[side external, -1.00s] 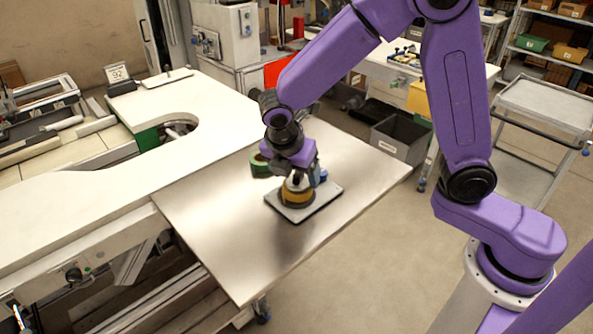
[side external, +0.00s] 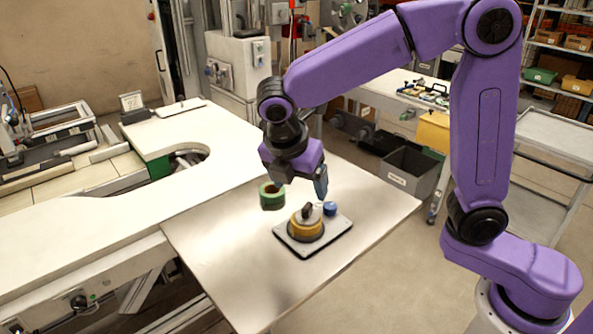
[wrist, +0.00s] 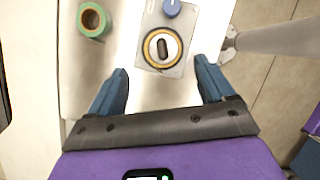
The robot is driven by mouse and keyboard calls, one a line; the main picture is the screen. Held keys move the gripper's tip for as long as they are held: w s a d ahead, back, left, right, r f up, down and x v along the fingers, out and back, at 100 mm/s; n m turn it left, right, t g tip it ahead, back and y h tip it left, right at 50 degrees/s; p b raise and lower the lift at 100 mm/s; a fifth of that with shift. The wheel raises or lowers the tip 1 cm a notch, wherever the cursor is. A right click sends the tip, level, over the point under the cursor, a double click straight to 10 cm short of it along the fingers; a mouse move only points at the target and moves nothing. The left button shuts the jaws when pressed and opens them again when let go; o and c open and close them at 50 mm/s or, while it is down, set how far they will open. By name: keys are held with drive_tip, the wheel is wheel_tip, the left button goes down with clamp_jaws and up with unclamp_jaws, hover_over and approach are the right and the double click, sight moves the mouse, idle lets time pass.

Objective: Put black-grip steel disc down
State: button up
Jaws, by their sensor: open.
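The steel disc with its black grip (side external: 307,211) sits on top of a yellow-brown tape reel on a grey base plate (side external: 338,233). In the wrist view the disc (wrist: 153,48) shows as a pale ring around the dark grip, inside the yellow reel rim. My gripper (side external: 300,188) is open and empty, above the plate and apart from the disc. In the wrist view its two blue fingers (wrist: 162,75) are spread wide, with the disc ahead of them.
A green tape roll (side external: 271,196) stands on the metal table (side external: 225,262), left of the plate. A blue round knob (side external: 330,208) sits at the plate's far corner. The table's near left part is clear. A grey bin (side external: 408,172) is beyond the table.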

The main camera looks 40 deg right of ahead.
drive_tip(key=s+d+f+m+y, duration=0.1)
drive_tip(key=s+d+m, duration=0.2)
drive_tip(key=s, duration=0.4)
drive_tip(key=s+d+f+m+g+y, duration=0.1)
drive_tip(key=s+d+m+y, duration=0.1)
drive_tip(key=s, duration=0.6)
drive_tip(key=s+d+f+m+y, duration=0.1)
drive_tip(key=s+d+m, duration=0.3)
drive_tip(key=s+d, duration=0.2)
drive_tip(key=shift+s+d+f+m, duration=0.3)
drive_tip(key=shift+s+f+m, duration=0.1)
drive_tip(key=shift+s, duration=0.8)
